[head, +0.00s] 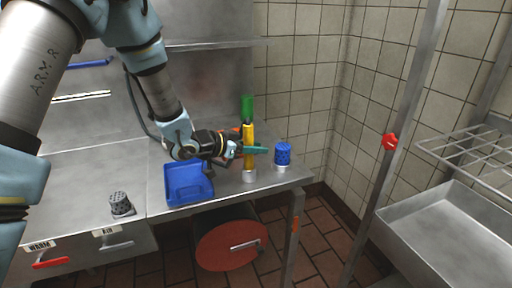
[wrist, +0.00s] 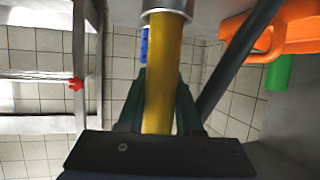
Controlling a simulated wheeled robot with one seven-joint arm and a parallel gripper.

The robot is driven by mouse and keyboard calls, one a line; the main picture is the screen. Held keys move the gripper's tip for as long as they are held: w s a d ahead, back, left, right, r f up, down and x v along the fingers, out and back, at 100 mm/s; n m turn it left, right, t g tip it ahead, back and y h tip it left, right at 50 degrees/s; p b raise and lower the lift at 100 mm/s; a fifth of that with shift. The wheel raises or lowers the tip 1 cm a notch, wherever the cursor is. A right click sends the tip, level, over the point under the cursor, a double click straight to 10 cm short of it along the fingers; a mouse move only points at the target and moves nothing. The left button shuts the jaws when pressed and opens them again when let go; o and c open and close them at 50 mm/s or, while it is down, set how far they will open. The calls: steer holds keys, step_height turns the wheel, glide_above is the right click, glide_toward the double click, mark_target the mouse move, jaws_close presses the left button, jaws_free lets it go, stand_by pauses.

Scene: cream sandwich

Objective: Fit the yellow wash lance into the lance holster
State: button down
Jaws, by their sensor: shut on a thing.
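The yellow wash lance (head: 249,135) stands about upright near the right end of the steel counter. My gripper (head: 251,149) is shut on its middle, with teal fingers on either side. In the wrist view my gripper (wrist: 158,105) also has the yellow shaft (wrist: 165,70) between its fingers. The lance's lower end meets a short silver cup (head: 249,176), which looks like the holster; it also shows at the top of the wrist view (wrist: 167,10). I cannot tell how deep the lance sits in it.
A blue textured cylinder (head: 283,152) on a silver base stands just right. A blue tray (head: 188,184) lies left, and a dark grey perforated piece (head: 121,203) further left. An orange object (wrist: 285,35) and green cylinder (wrist: 279,72) are close by. The left counter is mostly clear.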

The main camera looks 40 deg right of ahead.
steer(key=shift+f+b, duration=0.3)
steer(key=shift+f, duration=0.15)
steer(key=c, duration=0.5)
jaws_free()
steer(key=b+v, duration=0.2)
steer(key=v, duration=0.8)
steer(key=shift+a+r, duration=0.2)
steer(key=shift+a, duration=0.15)
